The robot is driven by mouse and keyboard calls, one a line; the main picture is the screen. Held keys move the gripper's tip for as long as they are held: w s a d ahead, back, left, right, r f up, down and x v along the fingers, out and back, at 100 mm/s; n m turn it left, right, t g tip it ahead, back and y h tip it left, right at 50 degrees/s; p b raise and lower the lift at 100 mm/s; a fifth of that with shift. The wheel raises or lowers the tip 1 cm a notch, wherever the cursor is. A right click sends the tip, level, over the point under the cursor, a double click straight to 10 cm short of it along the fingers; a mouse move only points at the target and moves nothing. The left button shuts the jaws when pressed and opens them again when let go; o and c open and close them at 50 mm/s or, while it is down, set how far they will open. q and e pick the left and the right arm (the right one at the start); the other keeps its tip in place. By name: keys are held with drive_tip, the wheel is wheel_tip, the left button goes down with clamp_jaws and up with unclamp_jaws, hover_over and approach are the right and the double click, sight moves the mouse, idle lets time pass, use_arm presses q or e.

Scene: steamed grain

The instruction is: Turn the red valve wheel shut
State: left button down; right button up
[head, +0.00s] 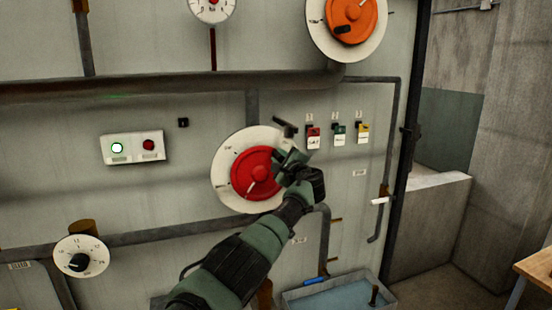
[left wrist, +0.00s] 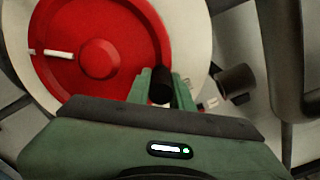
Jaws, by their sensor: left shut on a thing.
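The red valve wheel (head: 252,174) is mounted on a round white dial plate (head: 226,158) on the grey panel. A white pointer mark shows on the wheel's lower left in the head view. My left gripper (head: 290,165) is at the wheel's right edge, shut on the wheel's dark handle knob. In the left wrist view the red wheel (left wrist: 95,50) fills the upper left. The black knob (left wrist: 160,85) stands between the green fingers there. The gripper and wrist cover part of the wheel's right side. My right gripper is not in view.
An orange wheel (head: 352,18) is on the panel above right. A box with a green and a red light (head: 132,147) is at left. Small tagged levers (head: 313,137) hang right of the red wheel. Pipes (head: 160,84) cross the panel. A blue-lined bin (head: 340,297) stands below.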

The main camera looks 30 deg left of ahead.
use_arm(q)
drive_tip(key=shift+w+d+f+m+b, duration=0.4)
drive_tip(key=shift+w+d+f+m, duration=0.15)
drive_tip(key=shift+f+m, duration=0.25)
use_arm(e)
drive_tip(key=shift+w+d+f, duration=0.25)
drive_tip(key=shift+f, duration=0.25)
use_arm(q)
drive_tip(key=shift+w+d+f, duration=0.1)
drive_tip(key=shift+w+f, duration=0.05)
drive_tip(key=shift+f, duration=0.25)
